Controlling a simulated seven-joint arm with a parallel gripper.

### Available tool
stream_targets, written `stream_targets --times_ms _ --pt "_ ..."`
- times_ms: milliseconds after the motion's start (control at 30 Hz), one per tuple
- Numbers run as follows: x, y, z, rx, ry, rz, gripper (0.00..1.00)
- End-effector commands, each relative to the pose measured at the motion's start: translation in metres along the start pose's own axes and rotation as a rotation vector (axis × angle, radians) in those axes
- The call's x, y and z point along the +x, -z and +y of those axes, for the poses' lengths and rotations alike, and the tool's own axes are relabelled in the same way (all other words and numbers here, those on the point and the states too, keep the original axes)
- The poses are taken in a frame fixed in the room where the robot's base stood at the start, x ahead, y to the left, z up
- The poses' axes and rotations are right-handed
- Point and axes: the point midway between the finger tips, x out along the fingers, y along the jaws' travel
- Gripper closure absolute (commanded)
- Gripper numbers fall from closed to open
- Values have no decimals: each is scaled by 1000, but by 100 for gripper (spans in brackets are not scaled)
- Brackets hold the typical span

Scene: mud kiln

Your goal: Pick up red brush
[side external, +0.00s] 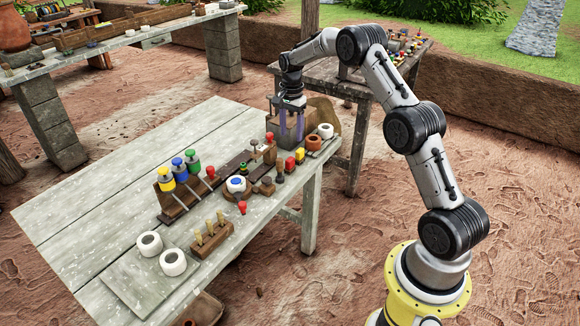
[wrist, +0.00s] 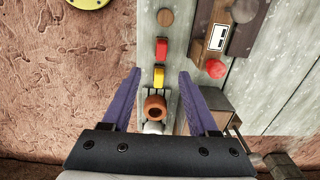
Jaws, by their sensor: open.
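My gripper (side external: 290,137) is open and empty, with purple fingers, at the far right end of the wooden table. In the wrist view its fingers (wrist: 159,78) stand on either side of a yellow piece (wrist: 159,78) and a brown-orange pot (wrist: 154,106). A small red piece (wrist: 161,50) lies just beyond the fingertips, in line with the yellow one; it also shows in the side external view (side external: 290,164). Other red-topped items are a knob (wrist: 215,68) and a piece near the front edge (side external: 242,207). I cannot tell for certain which is the red brush.
A white roll (side external: 325,130) and the pot stand at the table's right end, close to a dark box beside my gripper. A rack with yellow, blue and green bottles (side external: 179,166) stands mid-table. The left of the table (side external: 100,190) is clear.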

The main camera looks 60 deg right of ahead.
Motion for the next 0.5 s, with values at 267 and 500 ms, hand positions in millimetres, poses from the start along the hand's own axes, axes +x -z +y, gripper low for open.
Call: stream_targets --times_ms 267,500 --pt "52 -2 1 -2 -5 -2 40" --pt "69 -2 0 -2 -3 -2 40"
